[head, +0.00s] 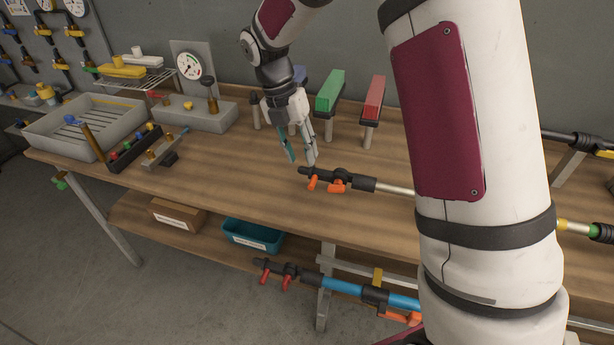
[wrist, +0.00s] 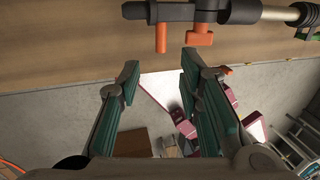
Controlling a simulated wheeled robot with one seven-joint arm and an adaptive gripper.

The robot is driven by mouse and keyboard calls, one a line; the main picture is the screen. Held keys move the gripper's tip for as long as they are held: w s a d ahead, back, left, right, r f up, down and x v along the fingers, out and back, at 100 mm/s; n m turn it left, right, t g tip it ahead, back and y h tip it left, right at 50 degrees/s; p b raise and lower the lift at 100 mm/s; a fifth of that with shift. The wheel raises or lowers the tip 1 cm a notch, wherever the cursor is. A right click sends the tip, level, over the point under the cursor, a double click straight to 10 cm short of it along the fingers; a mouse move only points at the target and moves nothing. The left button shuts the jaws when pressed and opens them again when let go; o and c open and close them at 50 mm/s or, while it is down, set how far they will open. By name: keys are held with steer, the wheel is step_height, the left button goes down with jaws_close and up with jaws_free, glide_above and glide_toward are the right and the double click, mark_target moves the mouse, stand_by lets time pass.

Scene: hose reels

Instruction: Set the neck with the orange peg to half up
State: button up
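A black neck (head: 325,175) with orange pegs (head: 337,186) sits on the end of a silver tube (head: 394,188) near the middle of the bench. In the wrist view the neck (wrist: 178,12) runs along the top edge, with two orange pegs (wrist: 161,37) pointing down the picture. My gripper (head: 302,159) is open, with teal pads, just up and left of the neck in the head view. In the wrist view its fingertips (wrist: 160,63) are spread wide with nothing between them, apart from the pegs. Part of the tube is hidden behind my arm.
A similar black neck with red pegs (head: 275,274) on a blue tube is lower down, in front of the bench. Green (head: 330,92) and red (head: 374,98) blocks on posts stand behind my gripper. A gauge (head: 188,66) and grey tray (head: 88,128) are at left. Bare wood (head: 225,155) lies between.

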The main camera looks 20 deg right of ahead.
mark_target(311, 183)
steer(key=x, duration=0.8)
steer(key=shift+d+p, duration=0.1)
steer(key=shift+p, duration=0.2)
jaws_close()
